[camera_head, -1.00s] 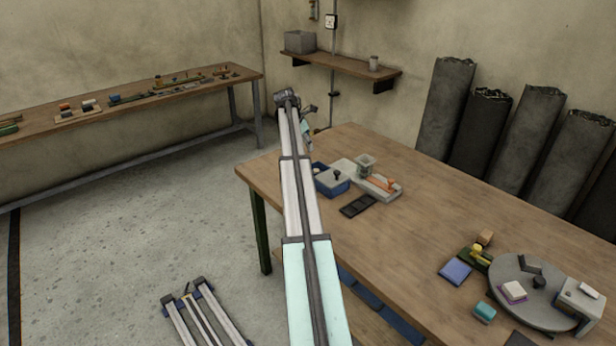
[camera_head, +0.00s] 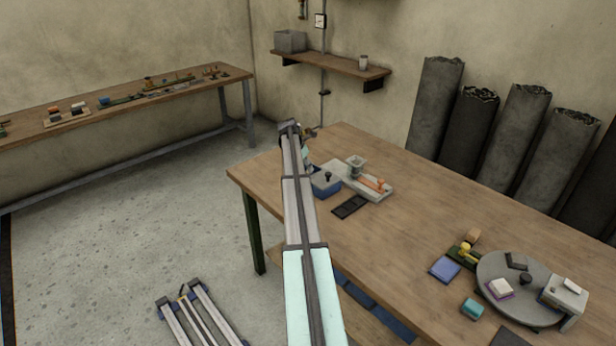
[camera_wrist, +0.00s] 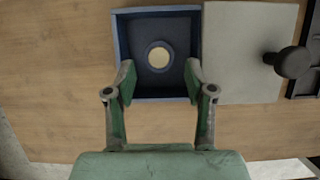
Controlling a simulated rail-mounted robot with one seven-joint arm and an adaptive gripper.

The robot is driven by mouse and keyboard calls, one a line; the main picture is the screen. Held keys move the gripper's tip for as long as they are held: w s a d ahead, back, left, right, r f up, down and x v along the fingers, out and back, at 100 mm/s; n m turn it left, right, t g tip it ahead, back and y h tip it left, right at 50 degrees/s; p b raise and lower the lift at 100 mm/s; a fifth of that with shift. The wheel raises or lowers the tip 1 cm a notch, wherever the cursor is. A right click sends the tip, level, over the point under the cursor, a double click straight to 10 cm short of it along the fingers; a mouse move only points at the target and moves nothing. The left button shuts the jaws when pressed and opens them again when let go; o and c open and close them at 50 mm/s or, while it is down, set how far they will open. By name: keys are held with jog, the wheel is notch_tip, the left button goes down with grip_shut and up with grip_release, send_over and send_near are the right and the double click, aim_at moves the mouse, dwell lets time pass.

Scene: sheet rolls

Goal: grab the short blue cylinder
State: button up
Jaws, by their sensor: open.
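In the wrist view, a short round blue piece (camera_wrist: 147,58) with a cream middle stands inside a square blue tray (camera_wrist: 116,45). I take it to be the short blue cylinder, seen from above. My gripper (camera_wrist: 160,66) is open, its green fingers reaching over the tray's front part, one on each side of the round piece. They do not appear to touch it; the height gap cannot be told. In the head view the blue tray (camera_head: 328,189) sits at the table's far left, partly behind my arm. The cylinder and most of my gripper are hidden there.
Right of the tray lies a pale board (camera_wrist: 240,70) with a dark knob (camera_wrist: 293,62) above its right edge. In the head view, a dark flat tray (camera_head: 350,207) lies in front and a grey cup (camera_head: 356,166) behind. The wooden table's (camera_head: 420,220) middle is clear.

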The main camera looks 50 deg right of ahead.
jog(key=shift+p+x, duration=0.8)
jog(key=shift+x, duration=1.55)
jog(key=c, duration=1)
grip_shut()
jog(key=shift+w+r, duration=0.1)
